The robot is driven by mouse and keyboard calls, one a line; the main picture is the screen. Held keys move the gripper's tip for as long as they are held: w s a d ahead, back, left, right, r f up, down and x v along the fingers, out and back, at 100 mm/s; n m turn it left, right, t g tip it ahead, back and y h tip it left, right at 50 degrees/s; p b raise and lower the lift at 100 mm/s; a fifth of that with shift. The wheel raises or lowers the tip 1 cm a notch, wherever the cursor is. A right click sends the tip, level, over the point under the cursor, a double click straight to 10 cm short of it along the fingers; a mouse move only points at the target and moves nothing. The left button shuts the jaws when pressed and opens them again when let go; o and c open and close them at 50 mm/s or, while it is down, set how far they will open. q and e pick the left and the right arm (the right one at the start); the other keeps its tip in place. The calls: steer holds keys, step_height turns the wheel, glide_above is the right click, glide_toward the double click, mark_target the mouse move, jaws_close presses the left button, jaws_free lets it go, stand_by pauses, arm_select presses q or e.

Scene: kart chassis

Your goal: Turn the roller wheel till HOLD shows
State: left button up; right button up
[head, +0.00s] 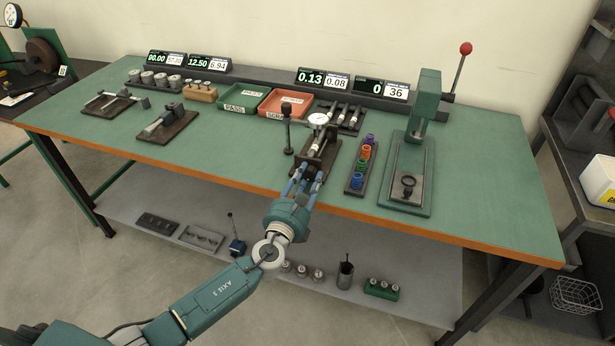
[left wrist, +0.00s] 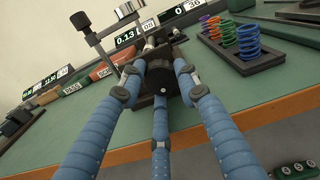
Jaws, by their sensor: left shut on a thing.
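The roller fixture (head: 327,149) stands at the front middle of the green bench, with a round white-faced dial (head: 318,119) above it. My left gripper (head: 302,177) reaches it from the front edge. In the left wrist view its three blue fingers close around the dark roller wheel (left wrist: 131,84) at the fixture's near end. The fingers hide part of the wheel. The display (head: 311,79) behind reads 0.13, with 0.08 on the white label beside it. I see no HOLD on it. My right gripper is not in view.
A black stand (head: 287,125) rises just left of the fixture. A rack of coloured springs (head: 357,178) and a green press (head: 420,150) stand to the right. The PASS tray (head: 240,108) and red tray (head: 272,104) lie behind.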

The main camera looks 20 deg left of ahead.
arm_select(q)
steer(key=shift+m, duration=0.5)
stand_by(0.3)
steer(key=o, duration=1.1)
steer(key=shift+o, duration=0.2)
steer(key=shift+s, duration=0.55)
steer(key=s, duration=0.7)
steer(key=shift+a, duration=0.15)
steer(key=shift+r, duration=0.1)
